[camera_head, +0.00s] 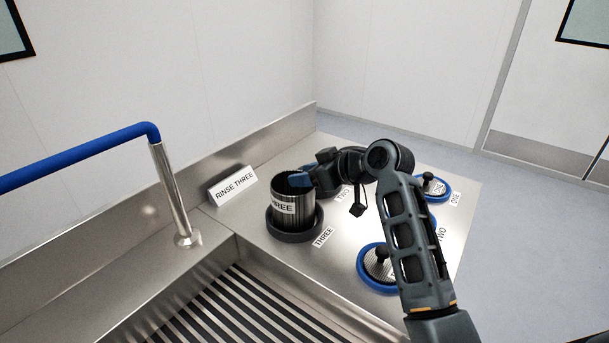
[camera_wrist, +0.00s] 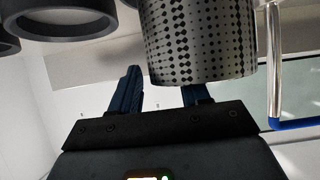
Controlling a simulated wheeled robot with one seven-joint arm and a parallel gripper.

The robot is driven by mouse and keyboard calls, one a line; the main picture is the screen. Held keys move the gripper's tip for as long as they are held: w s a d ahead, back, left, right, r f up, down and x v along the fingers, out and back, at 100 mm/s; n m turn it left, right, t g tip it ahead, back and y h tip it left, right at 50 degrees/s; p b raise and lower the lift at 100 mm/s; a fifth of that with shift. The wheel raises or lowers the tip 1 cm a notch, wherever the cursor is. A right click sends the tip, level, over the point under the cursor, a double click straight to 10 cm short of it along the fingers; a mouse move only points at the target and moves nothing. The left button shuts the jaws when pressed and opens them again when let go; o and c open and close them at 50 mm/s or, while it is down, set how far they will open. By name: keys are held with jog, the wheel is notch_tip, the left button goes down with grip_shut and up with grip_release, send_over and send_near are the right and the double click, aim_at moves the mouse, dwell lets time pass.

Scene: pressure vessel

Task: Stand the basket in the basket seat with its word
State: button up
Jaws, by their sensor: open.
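The basket (camera_head: 290,211) is a ribbed metal cylinder with a label reading THREE, its first letter partly cut off. In the head view it stands upright inside the dark round seat (camera_head: 293,235) beside the THREE label (camera_head: 323,237). My gripper (camera_head: 301,180) is at the basket's upper right rim with blue fingers open. In the wrist view the perforated basket wall (camera_wrist: 200,45) fills the top middle. My gripper (camera_wrist: 163,92) has one finger left of the basket; the other finger is partly hidden behind it. Whether the fingers touch the basket cannot be told.
A RINSE THREE sign (camera_head: 232,186) stands behind the basket. Blue-rimmed lids with black knobs (camera_head: 377,270) lie to the right, partly behind my arm. A slatted sink (camera_head: 230,305) is in front. A blue rail (camera_head: 80,155) on a post stands left. Dark rings (camera_wrist: 65,25) show in the wrist view.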

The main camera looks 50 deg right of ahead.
jog(key=b+v, duration=0.1)
jog(key=v, duration=1)
jog(key=shift+s, duration=0.2)
jog(key=shift+r, duration=0.1)
